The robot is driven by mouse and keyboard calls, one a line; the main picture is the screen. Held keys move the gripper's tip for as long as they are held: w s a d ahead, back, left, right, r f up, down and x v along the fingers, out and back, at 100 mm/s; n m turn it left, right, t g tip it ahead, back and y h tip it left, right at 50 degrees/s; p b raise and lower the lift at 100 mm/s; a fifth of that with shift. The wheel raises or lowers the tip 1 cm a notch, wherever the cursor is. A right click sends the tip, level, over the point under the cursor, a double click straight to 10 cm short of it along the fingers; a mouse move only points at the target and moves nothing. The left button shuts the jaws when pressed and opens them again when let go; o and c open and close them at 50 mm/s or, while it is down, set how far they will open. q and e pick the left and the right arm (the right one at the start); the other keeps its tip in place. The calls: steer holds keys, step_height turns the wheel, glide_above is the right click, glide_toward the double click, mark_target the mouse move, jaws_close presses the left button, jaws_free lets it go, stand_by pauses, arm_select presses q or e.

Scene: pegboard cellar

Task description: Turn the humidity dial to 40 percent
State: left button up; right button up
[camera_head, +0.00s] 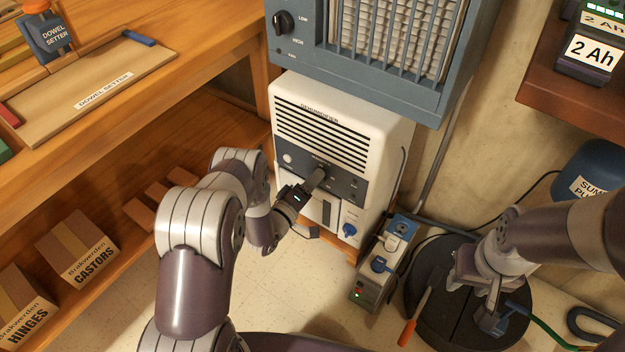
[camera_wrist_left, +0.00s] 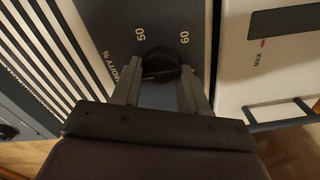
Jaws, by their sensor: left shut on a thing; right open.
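My left gripper (camera_head: 318,178) reaches that panel and is shut on the humidity dial. The left wrist view shows the black round dial (camera_wrist_left: 161,62) between the two fingers. The marks 50 and 60 and part of the humidity lettering show around it; the 40 mark is not in sight, and I cannot tell where the pointer stands. In the head view the fingers hide the dial. My right gripper (camera_head: 490,308) is open, low at the right, over a black round lid.
A blue-grey heater (camera_head: 440,100) overhangs the dehumidifier. A blue knob (camera_head: 349,230) sits low on its front, and a power strip (camera_head: 383,265) with plugs stands beside it. The black lid (camera_head: 435,290) and an orange-handled screwdriver (camera_head: 408,331) lie right. A wooden workbench (camera_head: 200,85) borders the left.

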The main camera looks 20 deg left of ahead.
arm_select(q)
steer(key=shift+f+n, duration=0.1)
steer(key=shift+n, duration=0.2)
steer(key=o, duration=1)
steer(key=shift+o, duration=0.2)
steer(key=p+v, duration=0.5)
steer(key=v, duration=0.7)
steer(key=shift+s, duration=0.35)
steer(key=shift+a, duration=0.15)
